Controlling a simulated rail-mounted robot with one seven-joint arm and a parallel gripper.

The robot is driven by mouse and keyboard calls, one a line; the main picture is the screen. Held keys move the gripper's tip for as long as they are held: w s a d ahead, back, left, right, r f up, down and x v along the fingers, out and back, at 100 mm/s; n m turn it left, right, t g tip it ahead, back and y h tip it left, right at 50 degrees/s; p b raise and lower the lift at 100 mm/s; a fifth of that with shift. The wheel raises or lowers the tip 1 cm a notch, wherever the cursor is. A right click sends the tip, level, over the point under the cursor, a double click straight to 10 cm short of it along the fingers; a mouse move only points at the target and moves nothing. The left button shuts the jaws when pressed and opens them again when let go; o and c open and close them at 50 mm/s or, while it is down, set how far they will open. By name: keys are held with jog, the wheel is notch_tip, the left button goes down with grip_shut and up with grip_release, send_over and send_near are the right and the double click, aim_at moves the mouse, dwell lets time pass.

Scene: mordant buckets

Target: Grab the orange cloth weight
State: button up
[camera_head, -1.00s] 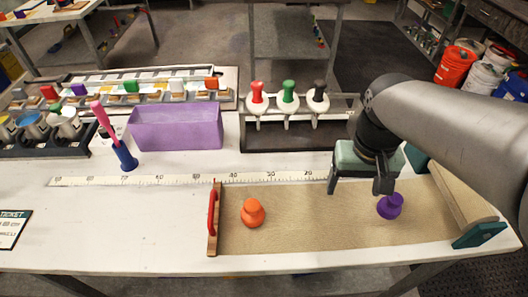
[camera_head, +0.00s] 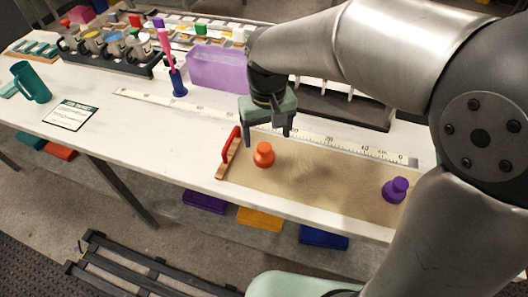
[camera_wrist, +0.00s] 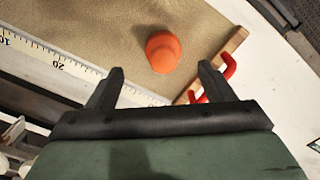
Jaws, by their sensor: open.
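The orange cloth weight (camera_head: 264,154) stands upright on the tan cloth (camera_head: 322,182), near its left end by the red-handled wooden bar (camera_head: 229,152). In the wrist view the orange weight (camera_wrist: 162,51) lies ahead of the fingertips, between their lines and clear of both. My gripper (camera_head: 268,132) is open and empty, held above the table just behind the weight in the head view. In the wrist view both fingers of my gripper (camera_wrist: 160,78) show wide apart with nothing between them.
A purple weight (camera_head: 395,190) stands at the cloth's right end. A white measuring tape (camera_head: 340,149) runs along the cloth's back edge. Behind are a purple bin (camera_head: 218,68) and a blue holder (camera_head: 178,83) with a pink-handled tool. The table's left front is mostly clear.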

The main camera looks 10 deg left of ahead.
aim_at(264, 146)
notch_tip(264, 146, down, 3)
jog(key=shift+r, duration=0.1)
jog(key=shift+w+a+f+p, duration=0.1)
jog(key=shift+f+p, duration=0.05)
jog(key=shift+f, duration=0.7)
jog(key=shift+w+a+f+p, duration=0.1)
jog(key=shift+a+f+p, duration=0.1)
jog(key=shift+f, duration=0.7)
jog(key=shift+a+f+p, duration=0.1)
jog(key=shift+f+p, duration=0.05)
jog(key=shift+f, duration=0.7)
jog(key=c, duration=1.4)
